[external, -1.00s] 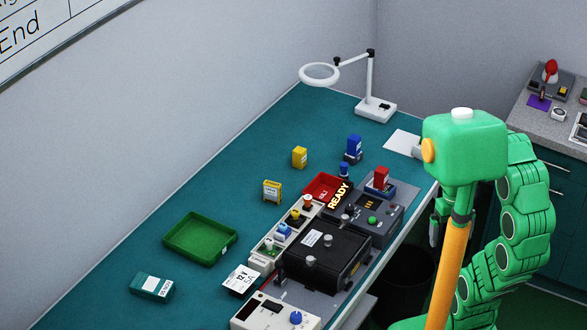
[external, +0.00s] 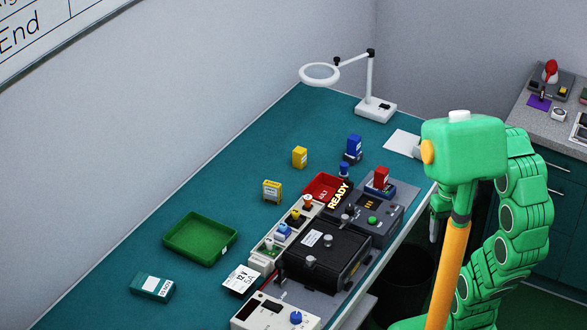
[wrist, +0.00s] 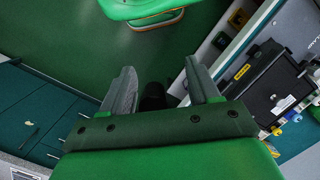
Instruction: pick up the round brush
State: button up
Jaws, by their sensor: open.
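I cannot pick out a round brush for certain in either view. On the grey side counter (external: 572,137) at the far right of the external view, a small red-topped item (external: 551,69) and a dark upright item on a purple patch (external: 540,102) are too small to identify. My gripper shows in the wrist view (wrist: 160,72) with its two grey fingers spread apart and nothing between them. It points at the green floor, away from the bench top. In the external view my arm partly hides it beside the bench's right edge.
The teal bench (external: 120,255) holds a green tray (external: 170,241), a red tray (external: 318,183), a black test box (external: 330,250), several small coloured blocks and a magnifier lamp (external: 376,107). A dark bin (external: 405,268) stands beside the bench. Its left side has bare room.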

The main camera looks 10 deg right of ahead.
jog(key=w+a+r+m+y, duration=0.15)
jog(key=w+a, duration=0.25)
jog(key=w, duration=0.4)
jog(key=w+a+m+y, duration=0.3)
jog(key=w+a, duration=0.1)
jog(key=w, duration=0.3)
jog(key=m+y, duration=0.7)
jog(key=m, duration=0.2)
send_over(346, 164)
jog(key=s, duration=1.2)
notch_tip(346, 164, down, 6)
jog(key=f, duration=0.1)
jog(key=shift+w+d+f+m+t+y, duration=0.2)
jog(key=shift+w+d+f+m+t, duration=0.55)
jog(key=shift+w+f, duration=0.9)
jog(key=shift+w+d+f+m+t+y, duration=0.35)
jog(key=shift+w+f+m, duration=0.8)
jog(key=shift+w, duration=1.05)
jog(key=shift+w+d+f+m+t+y, duration=0.1)
jog(key=shift+w+d+f+m+t, duration=0.7)
jog(key=shift+w+f, duration=0.85)
jog(key=x, duration=0.4)
jog(key=shift+w+a+f, duration=0.15)
jog(key=shift+w+f, duration=0.1)
jog(key=shift+f, duration=0.2)
jog(key=shift+a+f, duration=0.1)
jog(key=shift+a, duration=0.2)
jog(key=shift+c, duration=0.4)
